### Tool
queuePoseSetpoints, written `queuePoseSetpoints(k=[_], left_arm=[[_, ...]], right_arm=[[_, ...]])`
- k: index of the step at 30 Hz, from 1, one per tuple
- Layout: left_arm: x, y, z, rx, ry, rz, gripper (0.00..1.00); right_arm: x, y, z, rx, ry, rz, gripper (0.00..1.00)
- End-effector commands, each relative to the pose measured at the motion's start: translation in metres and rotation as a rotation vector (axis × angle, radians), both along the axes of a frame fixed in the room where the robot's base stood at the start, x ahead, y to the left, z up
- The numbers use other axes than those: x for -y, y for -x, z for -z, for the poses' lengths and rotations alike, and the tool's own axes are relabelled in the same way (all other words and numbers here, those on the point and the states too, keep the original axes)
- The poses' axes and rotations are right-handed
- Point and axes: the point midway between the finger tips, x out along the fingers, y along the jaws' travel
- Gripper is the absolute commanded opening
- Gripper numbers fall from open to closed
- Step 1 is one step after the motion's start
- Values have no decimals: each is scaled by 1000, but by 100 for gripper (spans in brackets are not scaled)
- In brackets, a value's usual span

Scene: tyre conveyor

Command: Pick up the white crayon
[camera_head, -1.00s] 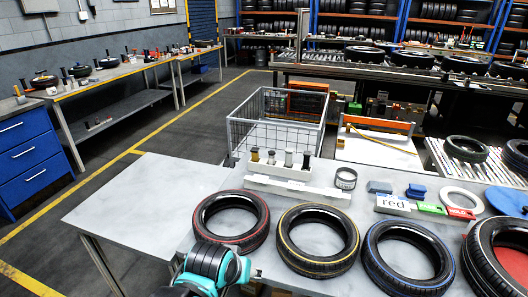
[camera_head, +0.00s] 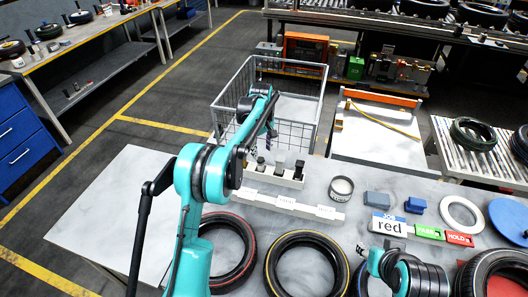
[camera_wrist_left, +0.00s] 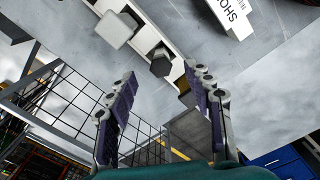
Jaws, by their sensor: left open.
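A white rack (camera_head: 262,179) on the table holds several short upright pieces with dark or pale tops. I cannot tell for sure which is the white crayon. In the left wrist view, a pale block-like top (camera_wrist_left: 115,28) and a dark six-sided top (camera_wrist_left: 160,62) stand in the rack. My left gripper (camera_head: 271,130) is over the far side of the rack, near its left end. In the left wrist view its fingers (camera_wrist_left: 160,78) are apart with nothing held between them.
A wire cage (camera_head: 225,122) stands behind the table. White label blocks (camera_head: 285,203) lie in front of the rack, with a round tin (camera_head: 341,188) to the right. Tyres (camera_head: 300,262) line the near side. The table's left end (camera_head: 120,205) is clear.

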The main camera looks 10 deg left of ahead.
Motion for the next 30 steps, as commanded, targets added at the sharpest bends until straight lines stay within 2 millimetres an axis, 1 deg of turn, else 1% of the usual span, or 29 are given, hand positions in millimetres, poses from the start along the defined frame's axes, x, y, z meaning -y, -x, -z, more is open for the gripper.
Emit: queuePoseSetpoints(k=[2, 9, 14, 18, 21, 23, 28, 29, 30], left_arm=[[-1, -4, 5, -9, 0, -16, 52], [-2, -5, 33, -14, 1, -24, 52], [-4, -4, 48, -13, 0, -23, 52], [-7, -4, 70, -13, 0, -22, 52], [-6, -4, 82, -13, 0, -22, 52], [-6, -4, 85, -13, 0, -21, 52], [-6, -3, 85, -13, 0, -21, 52], [-6, -3, 84, -12, 1, -21, 46], [-6, -3, 84, -13, 0, -21, 36]], right_arm=[[0, 0, -4, 0, 0, 0, 40], [0, 0, 2, 0, 0, 0, 40], [0, 0, 5, 0, 0, 0, 40], [0, 0, 9, 0, 0, 0, 40], [0, 0, 11, 0, 0, 0, 40], [0, 0, 11, 0, 0, 0, 40], [0, 0, 10, 0, 0, 0, 40], [0, 0, 10, 0, 0, 0, 40], [0, 0, 10, 0, 0, 0, 40]])
